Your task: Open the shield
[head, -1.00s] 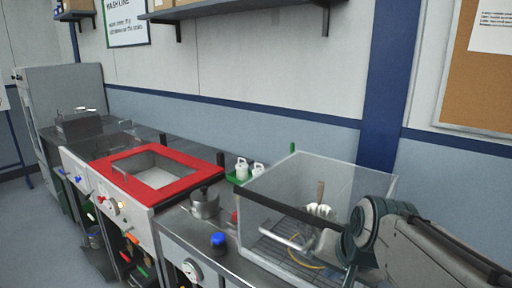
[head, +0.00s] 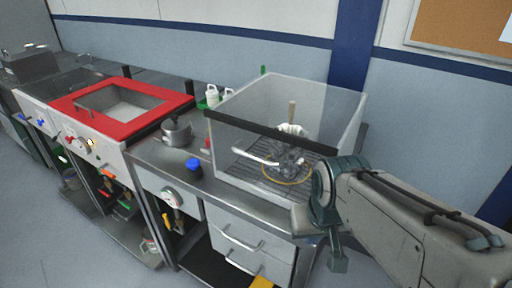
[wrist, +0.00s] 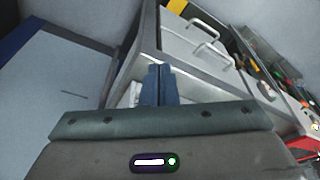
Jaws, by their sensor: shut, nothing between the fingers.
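The shield (head: 272,127) is a clear box-like cover with a black front edge and a pale bar handle (head: 254,154), standing on the steel counter in the head view. It appears down over a wire rack (head: 245,165). My gripper (wrist: 158,85) is shut and empty in the wrist view, its two blue fingers together. In the head view my arm's end is at the shield's front right corner, apart from the handle. The gripper's fingers are hard to make out there. The handle is not seen in the wrist view.
A white whisk-like item and a yellow ring (head: 287,172) lie inside the shield. A red-framed lid (head: 120,102) is further left. Drawers (head: 250,240) are below. The floor in front is clear.

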